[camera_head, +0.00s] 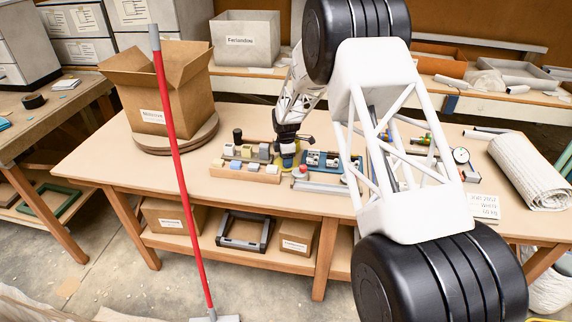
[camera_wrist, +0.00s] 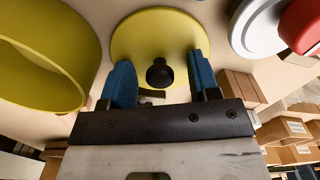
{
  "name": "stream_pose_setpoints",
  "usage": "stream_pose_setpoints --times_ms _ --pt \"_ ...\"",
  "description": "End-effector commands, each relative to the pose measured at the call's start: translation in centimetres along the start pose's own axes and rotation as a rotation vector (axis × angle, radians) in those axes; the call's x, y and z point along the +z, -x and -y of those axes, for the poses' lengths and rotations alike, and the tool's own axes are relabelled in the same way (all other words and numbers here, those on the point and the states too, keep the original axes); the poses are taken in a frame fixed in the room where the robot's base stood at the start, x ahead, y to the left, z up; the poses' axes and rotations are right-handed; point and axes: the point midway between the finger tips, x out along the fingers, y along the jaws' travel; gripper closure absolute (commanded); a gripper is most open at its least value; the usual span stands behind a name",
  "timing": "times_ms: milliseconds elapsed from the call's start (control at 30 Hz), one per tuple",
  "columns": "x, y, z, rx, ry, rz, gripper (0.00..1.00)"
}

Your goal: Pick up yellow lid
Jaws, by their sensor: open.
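The yellow lid (camera_wrist: 135,36) is a flat round disc with a black knob (camera_wrist: 160,72) at its middle, seen at the top centre of the wrist view. My gripper (camera_wrist: 161,64) is open, with one blue finger on each side of the knob. The fingers overlap the lid's near edge in the picture; I cannot tell whether they touch it. A yellow round hollow container (camera_wrist: 92,58) stands to the left. In the head view my gripper (camera_head: 289,143) is over the workbench, with a yellow patch just below it; I cannot tell whether that is lid or container.
A white and red round object (camera_wrist: 262,28) is at the top right of the wrist view. Wooden blocks (camera_head: 246,170) stand left of the gripper and a blue tray (camera_head: 350,174) right. A cardboard box (camera_head: 180,98) and a rolled mat (camera_head: 530,170) are farther out. Bare tabletop lies at front left.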

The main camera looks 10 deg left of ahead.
Motion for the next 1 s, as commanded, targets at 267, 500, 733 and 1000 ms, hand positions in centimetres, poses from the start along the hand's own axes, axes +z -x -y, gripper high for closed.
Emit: stream_pose_setpoints --times_ms 267,500,733,1000 --pt "0.01 0.04 0.00 0.000 0.000 0.000 0.44" --pt "0.01 0.05 0.00 0.000 0.000 0.000 0.58" --pt "0.00 0.04 0.00 0.000 0.000 0.000 0.93" --pt "0.01 0.08 -0.01 0.000 0.000 0.000 0.97"
